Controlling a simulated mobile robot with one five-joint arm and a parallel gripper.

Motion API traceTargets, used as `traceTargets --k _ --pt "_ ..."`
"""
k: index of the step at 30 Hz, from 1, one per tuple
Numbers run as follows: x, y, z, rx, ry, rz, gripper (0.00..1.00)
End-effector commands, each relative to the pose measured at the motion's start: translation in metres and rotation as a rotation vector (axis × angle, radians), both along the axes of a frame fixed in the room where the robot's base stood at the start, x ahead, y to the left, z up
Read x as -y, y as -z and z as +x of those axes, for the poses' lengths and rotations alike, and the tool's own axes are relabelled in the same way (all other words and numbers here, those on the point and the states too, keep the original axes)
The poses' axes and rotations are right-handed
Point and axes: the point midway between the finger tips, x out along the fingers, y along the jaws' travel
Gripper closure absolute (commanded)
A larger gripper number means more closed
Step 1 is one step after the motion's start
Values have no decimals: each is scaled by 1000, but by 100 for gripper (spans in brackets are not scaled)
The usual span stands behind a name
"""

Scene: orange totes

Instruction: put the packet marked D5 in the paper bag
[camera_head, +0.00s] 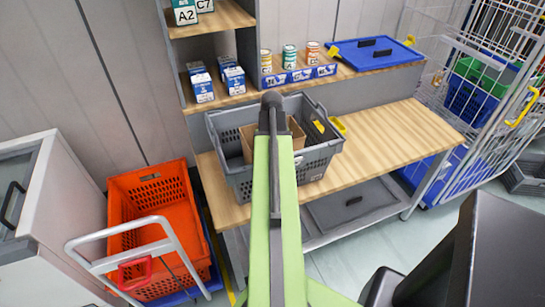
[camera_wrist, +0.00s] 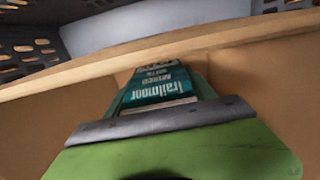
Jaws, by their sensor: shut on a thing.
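The tan paper bag (camera_head: 298,134) stands open inside a grey crate on the wooden bench, partly hidden behind my green arm in the head view. In the wrist view its tan wall (camera_wrist: 55,115) and rim fill much of the picture. My gripper (camera_wrist: 160,112) is shut on a teal packet (camera_wrist: 160,88) with upside-down "Trailmoor" lettering. The packet shows against the bag's wall, below the rim line. How deep it sits is unclear, and no D5 mark can be read. In the head view, my arm hides the gripper and the packet.
The grey crate (camera_head: 327,153) surrounds the bag, with yellow pieces at its right. Blue-white cartons (camera_head: 202,85), several cans (camera_head: 289,57) and a blue lid (camera_head: 373,52) stand behind. An orange tote (camera_head: 150,205) is at left, a wire cage (camera_head: 480,95) at right. The bench's right part is clear.

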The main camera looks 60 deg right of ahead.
Motion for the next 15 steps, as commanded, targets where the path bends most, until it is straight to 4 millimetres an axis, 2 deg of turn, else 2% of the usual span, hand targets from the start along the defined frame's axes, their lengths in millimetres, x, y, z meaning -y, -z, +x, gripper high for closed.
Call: traceTargets --k 1,2,3,6,15 --pt "0 4 0 0 0 0 90" --pt "0 3 0 0 0 0 34" --pt "0 2 0 0 0 0 29" --pt "0 2 0 0 1 0 16" --pt "0 1 -1 0 1 0 15"
